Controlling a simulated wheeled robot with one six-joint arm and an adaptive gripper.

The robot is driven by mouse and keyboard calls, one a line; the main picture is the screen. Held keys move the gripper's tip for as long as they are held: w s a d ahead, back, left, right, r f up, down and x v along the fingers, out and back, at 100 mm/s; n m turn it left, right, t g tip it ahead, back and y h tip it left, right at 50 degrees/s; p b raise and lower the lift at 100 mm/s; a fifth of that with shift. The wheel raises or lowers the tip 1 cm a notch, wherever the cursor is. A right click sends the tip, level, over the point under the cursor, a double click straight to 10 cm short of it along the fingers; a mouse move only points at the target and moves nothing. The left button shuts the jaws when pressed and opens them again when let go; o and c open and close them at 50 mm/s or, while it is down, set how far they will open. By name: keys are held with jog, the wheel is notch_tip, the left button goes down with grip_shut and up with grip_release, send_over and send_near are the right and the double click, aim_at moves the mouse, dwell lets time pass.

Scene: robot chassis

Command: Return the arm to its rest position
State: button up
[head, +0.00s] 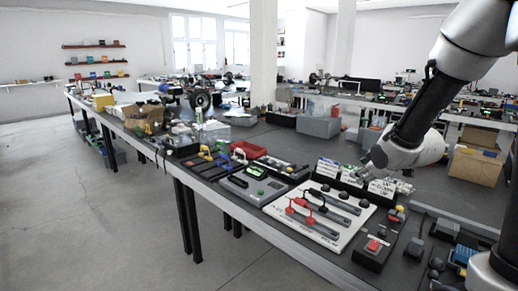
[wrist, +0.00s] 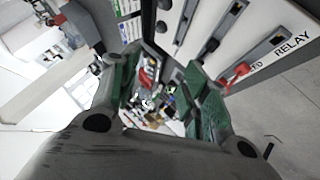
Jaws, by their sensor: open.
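My arm (head: 436,105) comes in from the right in the head view and bends down over the workbench (head: 235,135). Its wrist end (head: 410,155) hangs at the labelled white blocks behind the white panel. My gripper (wrist: 165,85) shows in the wrist view with its two green-padded fingers spread apart and nothing between them. In the head view the fingers are small and hard to make out against the blocks. I cannot tell whether they touch anything.
The white panel (head: 285,222) with red and black levers lies in front of the arm. A dark box with a red button (head: 373,246) is to its right. A red tray (head: 248,149) and a grey bin (head: 318,125) stand farther back. Open floor (head: 90,220) is at left.

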jog(key=s+d+r+m+g, duration=0.1)
jog(key=s+r+m+g, duration=0.1)
jog(key=s, duration=0.8)
jog(key=s+d+r+m+g, duration=0.1)
jog(key=s+r+m, duration=0.3)
jog(key=s, duration=0.6)
jog(key=s+d+r+m+g+h, duration=0.1)
jog(key=s+r+m+g, duration=0.2)
jog(key=s, duration=0.7)
jog(key=shift+m, duration=0.4)
